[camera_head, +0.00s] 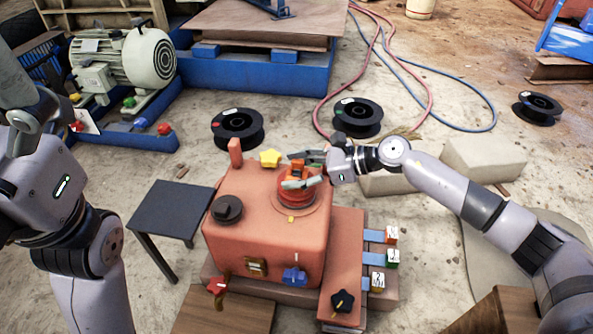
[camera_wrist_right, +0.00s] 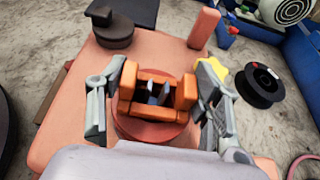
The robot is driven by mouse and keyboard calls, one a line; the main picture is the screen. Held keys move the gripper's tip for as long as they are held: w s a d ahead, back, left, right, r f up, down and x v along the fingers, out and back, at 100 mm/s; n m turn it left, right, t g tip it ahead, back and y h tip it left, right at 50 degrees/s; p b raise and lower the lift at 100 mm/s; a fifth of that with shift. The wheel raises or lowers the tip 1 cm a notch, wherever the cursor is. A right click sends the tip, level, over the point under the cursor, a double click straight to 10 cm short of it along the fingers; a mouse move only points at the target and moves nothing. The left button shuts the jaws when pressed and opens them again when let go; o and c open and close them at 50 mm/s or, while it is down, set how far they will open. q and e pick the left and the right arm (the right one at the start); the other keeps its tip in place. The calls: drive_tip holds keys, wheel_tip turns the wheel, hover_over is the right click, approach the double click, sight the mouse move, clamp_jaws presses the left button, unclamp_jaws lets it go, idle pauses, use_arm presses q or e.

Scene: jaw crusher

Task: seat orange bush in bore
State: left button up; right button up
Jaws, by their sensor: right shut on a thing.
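The orange bush (camera_head: 298,170) is a blocky ring with cut-outs, above the red round collar (camera_head: 297,196) on top of the red machine housing. In the right wrist view the bush (camera_wrist_right: 158,95) lies between the two grey fingers, with the collar (camera_wrist_right: 150,130) directly beneath. My right gripper (camera_head: 301,170) is shut on the bush. The bore is hidden under it, and I cannot tell how deep the bush sits or whether it touches the collar. My left arm shows at the left, but its gripper is out of view.
The red housing (camera_head: 270,245) carries a black knob (camera_head: 228,209), an upright red post (camera_head: 235,152) and a yellow star knob (camera_head: 270,158). A dark side table (camera_head: 172,208) stands left. Black spools (camera_head: 237,128) and hoses lie behind on the floor.

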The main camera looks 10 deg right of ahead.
drive_tip(key=o, duration=1.4)
drive_tip(key=shift+f, duration=0.1)
